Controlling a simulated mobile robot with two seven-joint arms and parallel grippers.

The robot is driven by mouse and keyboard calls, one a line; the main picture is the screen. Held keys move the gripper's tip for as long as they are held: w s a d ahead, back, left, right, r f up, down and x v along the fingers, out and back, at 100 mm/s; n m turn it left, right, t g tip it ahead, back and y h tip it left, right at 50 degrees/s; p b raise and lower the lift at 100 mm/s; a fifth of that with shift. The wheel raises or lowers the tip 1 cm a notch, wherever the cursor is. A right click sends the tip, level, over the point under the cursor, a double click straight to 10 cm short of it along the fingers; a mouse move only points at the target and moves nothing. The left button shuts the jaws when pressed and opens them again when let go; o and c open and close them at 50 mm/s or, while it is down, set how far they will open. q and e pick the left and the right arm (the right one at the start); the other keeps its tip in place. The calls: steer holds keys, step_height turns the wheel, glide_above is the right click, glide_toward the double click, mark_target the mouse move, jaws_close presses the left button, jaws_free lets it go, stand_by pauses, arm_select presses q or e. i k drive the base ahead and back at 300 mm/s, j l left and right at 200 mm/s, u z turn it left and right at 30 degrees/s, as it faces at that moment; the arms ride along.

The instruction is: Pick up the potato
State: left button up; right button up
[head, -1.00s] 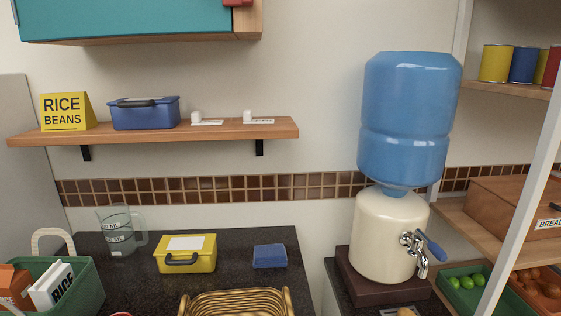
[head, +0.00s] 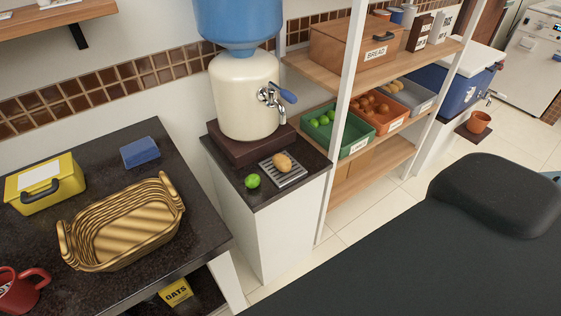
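A tan potato (head: 283,162) lies on a small grey slatted drip tray (head: 290,180) on the dark-topped stand (head: 240,188) below the water dispenser's tap. A green lime (head: 252,181) sits just left of the tray on the same top. More potato-like tan items (head: 391,86) lie in a grey bin on the shelf to the right. Neither of my grippers shows in the head view.
The cream water dispenser (head: 246,98) with a blue bottle stands behind the potato. A white shelf post (head: 341,120) rises to its right. A wicker basket (head: 122,268), yellow box (head: 44,186), blue block (head: 140,152) and red mug (head: 20,292) are on the left counter.

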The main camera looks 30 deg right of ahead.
mark_target(282, 162)
steer(key=l+u, duration=0.2)
steer(key=l, duration=2.6)
